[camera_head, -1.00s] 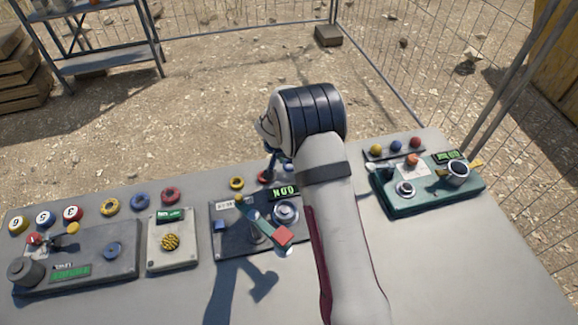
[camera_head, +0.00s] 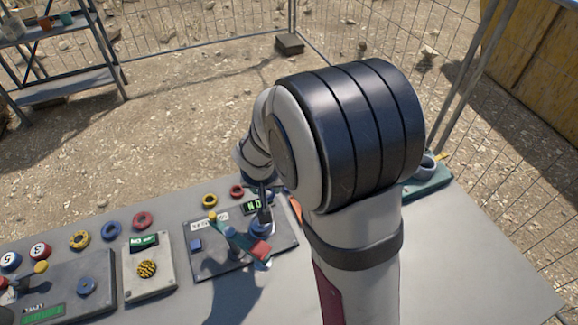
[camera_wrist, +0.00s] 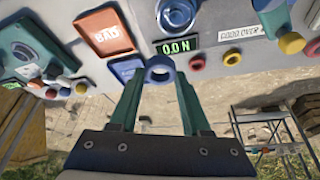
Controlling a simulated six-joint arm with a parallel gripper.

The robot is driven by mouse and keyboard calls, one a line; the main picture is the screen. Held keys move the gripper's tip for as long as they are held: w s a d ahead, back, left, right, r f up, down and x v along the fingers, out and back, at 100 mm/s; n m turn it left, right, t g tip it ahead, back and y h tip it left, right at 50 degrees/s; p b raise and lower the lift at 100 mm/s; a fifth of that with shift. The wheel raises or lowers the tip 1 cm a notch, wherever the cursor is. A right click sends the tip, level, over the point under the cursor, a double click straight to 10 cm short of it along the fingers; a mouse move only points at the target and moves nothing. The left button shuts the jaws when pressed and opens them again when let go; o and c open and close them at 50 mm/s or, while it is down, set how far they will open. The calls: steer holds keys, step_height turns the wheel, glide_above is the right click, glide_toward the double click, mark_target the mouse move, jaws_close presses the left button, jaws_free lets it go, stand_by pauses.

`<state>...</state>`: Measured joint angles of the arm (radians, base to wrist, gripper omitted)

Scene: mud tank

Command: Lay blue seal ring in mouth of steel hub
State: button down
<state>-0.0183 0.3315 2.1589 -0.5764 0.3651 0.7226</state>
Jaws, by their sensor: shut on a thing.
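The blue seal ring (camera_wrist: 160,70) is between the fingertips of my gripper (camera_wrist: 160,82) in the wrist view. My gripper is shut on it, and its open hole shows. The steel hub (camera_wrist: 177,12) is a round grey-blue metal piece on the dark panel, at the top edge of the wrist view and partly cut off. The ring appears apart from the hub, with the display between them in that picture.
A green display (camera_wrist: 178,46) reads about 0.0 N beside the hub. A lever with a red end (camera_head: 260,250) stands close to my gripper. A red BAD tray (camera_wrist: 104,34) and a blue tray (camera_wrist: 126,69) are nearby. Loose yellow (camera_head: 209,200) and red (camera_head: 237,191) rings lie behind the panel.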

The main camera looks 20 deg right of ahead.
steer(key=shift+n, duration=0.5)
steer(key=shift+s+a+f, duration=0.35)
steer(key=shift+a+f, duration=0.1)
steer(key=shift+f, duration=0.45)
steer(key=shift+s+a+f, duration=0.4)
steer(key=shift+a+f, duration=0.05)
steer(key=shift+f, duration=0.45)
steer(key=shift+s+a+f, duration=0.35)
steer(key=shift+a+f, duration=0.1)
steer(key=shift+f, duration=0.45)
jaws_free()
step_height(320, 180, up, 8)
steer(key=shift+f, duration=0.2)
